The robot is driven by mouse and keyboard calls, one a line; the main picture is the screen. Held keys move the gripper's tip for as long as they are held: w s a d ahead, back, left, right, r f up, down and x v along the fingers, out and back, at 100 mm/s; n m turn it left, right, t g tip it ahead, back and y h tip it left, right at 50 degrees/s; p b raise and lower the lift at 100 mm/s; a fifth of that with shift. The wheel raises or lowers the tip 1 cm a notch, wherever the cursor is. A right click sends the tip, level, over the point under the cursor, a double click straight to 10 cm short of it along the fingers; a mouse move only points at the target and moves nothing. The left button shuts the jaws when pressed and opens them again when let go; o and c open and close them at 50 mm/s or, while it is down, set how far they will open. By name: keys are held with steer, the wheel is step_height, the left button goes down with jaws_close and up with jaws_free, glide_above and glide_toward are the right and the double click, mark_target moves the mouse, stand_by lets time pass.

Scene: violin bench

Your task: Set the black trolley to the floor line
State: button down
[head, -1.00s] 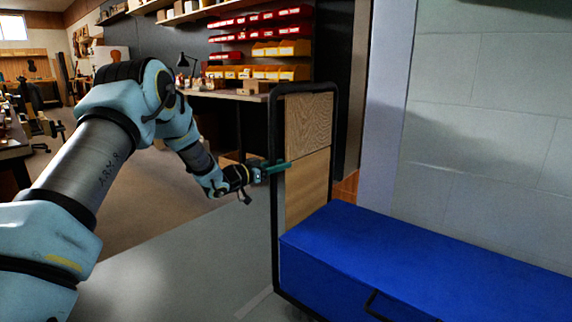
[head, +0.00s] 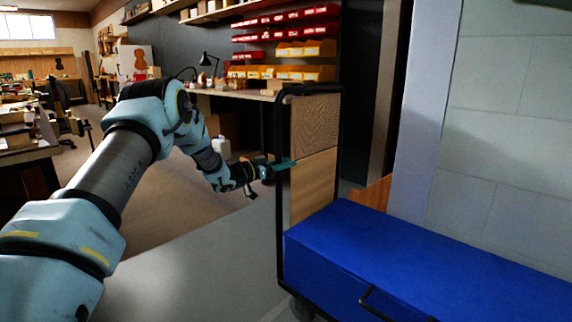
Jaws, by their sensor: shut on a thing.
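The black trolley (head: 280,225) stands at centre right in the head view, with a tall black tubular handle frame and a dark wheel (head: 300,308) at its near corner. A long blue case (head: 430,250) lies on it, and wooden boards (head: 313,160) stand inside the handle frame. My gripper (head: 283,164) is shut on the left upright of the trolley's handle, with its green fingers across the tube. The rest of the trolley deck is hidden by the blue case. The floor line shows only doubtfully, as a pale strip (head: 272,312) at the bottom edge.
A pale wall with a corner post (head: 412,150) stands close on the right, behind the blue case. A workbench (head: 235,95) with a lamp and red and yellow bins stands behind the trolley. Open floor (head: 190,260) lies to the left of the trolley.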

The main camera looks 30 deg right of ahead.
steer(key=shift+s+d+r, duration=0.1)
steer(key=shift+d, duration=0.05)
steer(key=c, duration=0.6)
jaws_free()
steer(key=a+p, duration=0.1)
steer(key=a, duration=1)
steer(key=shift+s, duration=0.3)
steer(key=shift+w, duration=0.1)
